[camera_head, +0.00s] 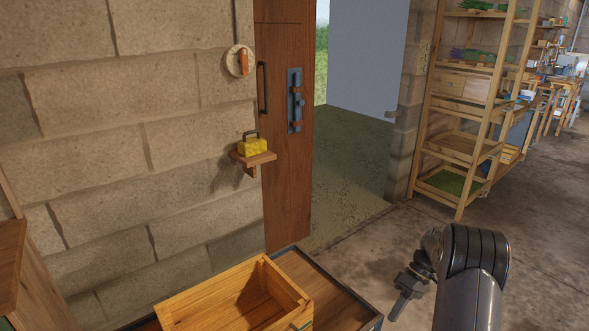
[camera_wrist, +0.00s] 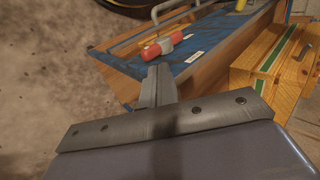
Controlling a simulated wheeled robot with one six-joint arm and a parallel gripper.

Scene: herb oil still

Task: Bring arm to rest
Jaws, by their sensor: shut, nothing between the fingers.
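My gripper (camera_head: 401,295) shows at the lower right of the head view, at the end of my dark grey arm, over the bare concrete floor. In the wrist view my gripper (camera_wrist: 158,84) has its fingers together, with nothing between them. Its fingertips appear in front of a blue-topped cart (camera_wrist: 196,58); I cannot tell the gap between them. A red and grey object (camera_wrist: 160,47) lies on the cart, just past the fingertips in the picture.
A wooden box (camera_head: 185,312) stands on the cart at the bottom of the head view. A small wall shelf (camera_head: 262,158) holds a yellow padlock (camera_head: 252,147). A wooden door (camera_head: 285,190) stands beside an open doorway. A wooden rack (camera_head: 465,178) is at right. Floor between is clear.

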